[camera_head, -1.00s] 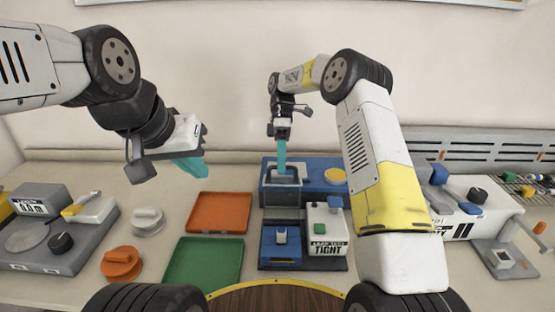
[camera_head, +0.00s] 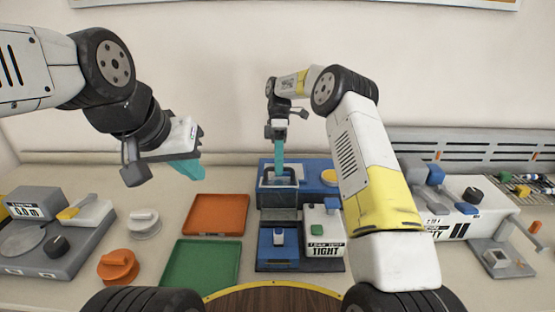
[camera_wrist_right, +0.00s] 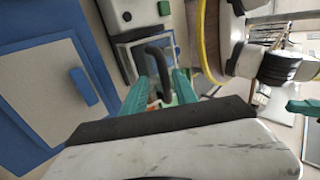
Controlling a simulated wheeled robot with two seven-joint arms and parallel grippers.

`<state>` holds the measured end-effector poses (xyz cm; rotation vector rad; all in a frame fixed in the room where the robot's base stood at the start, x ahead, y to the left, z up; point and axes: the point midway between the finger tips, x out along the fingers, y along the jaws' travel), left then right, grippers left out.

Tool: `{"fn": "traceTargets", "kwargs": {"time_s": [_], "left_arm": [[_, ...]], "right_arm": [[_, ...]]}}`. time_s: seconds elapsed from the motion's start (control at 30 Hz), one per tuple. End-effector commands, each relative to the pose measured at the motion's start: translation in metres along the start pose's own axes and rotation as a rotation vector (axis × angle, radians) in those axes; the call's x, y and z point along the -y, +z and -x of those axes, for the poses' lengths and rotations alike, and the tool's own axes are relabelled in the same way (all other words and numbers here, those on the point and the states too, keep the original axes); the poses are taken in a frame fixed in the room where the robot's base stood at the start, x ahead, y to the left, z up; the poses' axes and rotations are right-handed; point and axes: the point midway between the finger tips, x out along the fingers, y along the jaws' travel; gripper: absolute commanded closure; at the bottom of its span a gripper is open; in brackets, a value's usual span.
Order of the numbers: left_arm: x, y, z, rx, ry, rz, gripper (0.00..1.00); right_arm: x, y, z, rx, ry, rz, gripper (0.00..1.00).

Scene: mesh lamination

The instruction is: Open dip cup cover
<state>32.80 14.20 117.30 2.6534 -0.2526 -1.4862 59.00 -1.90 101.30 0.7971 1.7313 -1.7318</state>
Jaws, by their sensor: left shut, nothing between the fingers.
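The dip cup station is a blue block (camera_head: 309,175) at the back centre of the table, with a grey cup (camera_head: 279,199) at its left part. My right gripper (camera_head: 279,158) points down over the cup with its teal fingers. In the right wrist view, the right gripper's fingers (camera_wrist_right: 163,82) stand apart on either side of a dark curved handle (camera_wrist_right: 153,58). I cannot tell whether they touch it, nor how the cover sits. My left gripper (camera_head: 188,168) is shut and empty, in the air left of the station.
An orange tray (camera_head: 216,214) and a green tray (camera_head: 201,262) lie left of centre. A scale (camera_head: 36,234) is at the left, and another machine (camera_head: 452,207) at the right. Orange (camera_head: 118,266) and white knobs (camera_head: 145,222) lie near the scale.

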Motion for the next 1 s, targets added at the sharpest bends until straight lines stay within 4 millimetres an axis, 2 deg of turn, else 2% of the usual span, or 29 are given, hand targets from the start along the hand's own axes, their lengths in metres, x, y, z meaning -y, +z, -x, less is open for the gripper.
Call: {"fn": "traceTargets", "kwargs": {"time_s": [0.23,0.47,0.77,1.0], "left_arm": [[0.0,0.0,0.0,0.0,0.0,0.0,1.0],[0.0,0.0,0.0,0.0,0.0,0.0,1.0],[0.0,0.0,0.0,0.0,0.0,0.0,1.0],[0.0,0.0,0.0,0.0,0.0,0.0,1.0]], "right_arm": [[0.004,-0.001,0.003,0.0,-0.003,0.002,0.66],[0.024,-0.001,0.028,-0.001,0.003,0.001,0.66],[0.053,0.0,0.003,0.004,-0.006,0.0,0.66],[0.086,0.001,-0.024,0.005,-0.005,-0.003,0.66]]}}
